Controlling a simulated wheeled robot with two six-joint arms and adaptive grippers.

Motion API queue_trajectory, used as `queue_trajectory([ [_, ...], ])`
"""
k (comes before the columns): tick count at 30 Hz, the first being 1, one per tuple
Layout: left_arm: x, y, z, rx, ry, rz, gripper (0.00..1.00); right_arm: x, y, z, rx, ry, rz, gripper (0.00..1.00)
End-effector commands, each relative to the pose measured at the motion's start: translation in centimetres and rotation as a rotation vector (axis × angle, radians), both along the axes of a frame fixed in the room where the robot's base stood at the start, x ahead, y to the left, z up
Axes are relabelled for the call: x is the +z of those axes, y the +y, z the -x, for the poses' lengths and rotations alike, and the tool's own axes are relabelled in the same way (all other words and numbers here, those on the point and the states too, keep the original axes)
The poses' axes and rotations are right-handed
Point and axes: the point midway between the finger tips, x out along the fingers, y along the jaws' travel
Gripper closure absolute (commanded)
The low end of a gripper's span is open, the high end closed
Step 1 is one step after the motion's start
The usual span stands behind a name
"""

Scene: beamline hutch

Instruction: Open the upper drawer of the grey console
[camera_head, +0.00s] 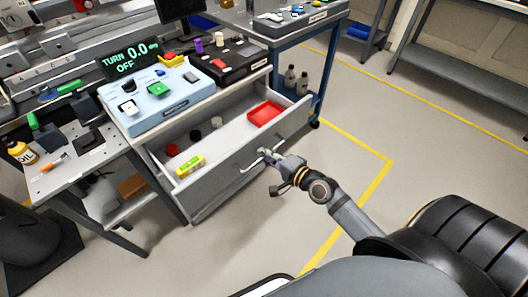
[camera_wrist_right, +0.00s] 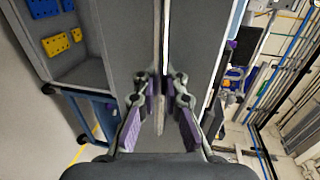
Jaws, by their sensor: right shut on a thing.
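The upper drawer (camera_head: 222,181) of the grey console (camera_head: 203,203) stands pulled well out, its inside showing from above in the head view. My right gripper (camera_head: 266,156) is at the drawer's front, shut on the drawer handle (camera_head: 249,168). In the right wrist view the two purple-padded fingers of the right gripper (camera_wrist_right: 160,100) stand on either side of the handle bar (camera_wrist_right: 159,115). My left gripper is not in view.
In the drawer lie a red tray (camera_head: 265,113), a yellow-green block (camera_head: 190,165) and several small round items. A blue box (camera_head: 155,103) and a black box (camera_head: 228,62) stand on the console top. Floor to the right is clear, with yellow tape (camera_head: 378,178).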

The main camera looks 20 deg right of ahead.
Motion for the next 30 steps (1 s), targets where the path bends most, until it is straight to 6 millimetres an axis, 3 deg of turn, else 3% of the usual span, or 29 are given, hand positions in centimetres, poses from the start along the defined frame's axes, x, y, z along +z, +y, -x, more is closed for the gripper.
queue_trajectory([
  [8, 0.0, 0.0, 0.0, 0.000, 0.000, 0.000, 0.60, 0.1, 0.0, 0.0, 0.000, -0.003, -0.001, 1.00],
  [9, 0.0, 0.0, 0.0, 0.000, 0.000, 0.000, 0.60, 0.1, 0.0, 0.0, 0.000, -0.003, -0.001, 0.87],
  [14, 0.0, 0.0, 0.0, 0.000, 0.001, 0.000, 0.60, 0.1, 0.0, 0.0, 0.000, -0.002, -0.001, 0.68],
  [23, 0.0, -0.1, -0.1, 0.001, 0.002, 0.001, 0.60, 0.1, -0.1, 0.1, 0.000, 0.000, 0.001, 0.68],
  [26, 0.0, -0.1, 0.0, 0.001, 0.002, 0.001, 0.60, 0.2, -0.4, 1.1, 0.002, 0.001, 0.005, 0.68],
  [30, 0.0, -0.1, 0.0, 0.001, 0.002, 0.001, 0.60, 0.1, -1.3, 3.9, 0.007, 0.004, 0.010, 0.68],
])
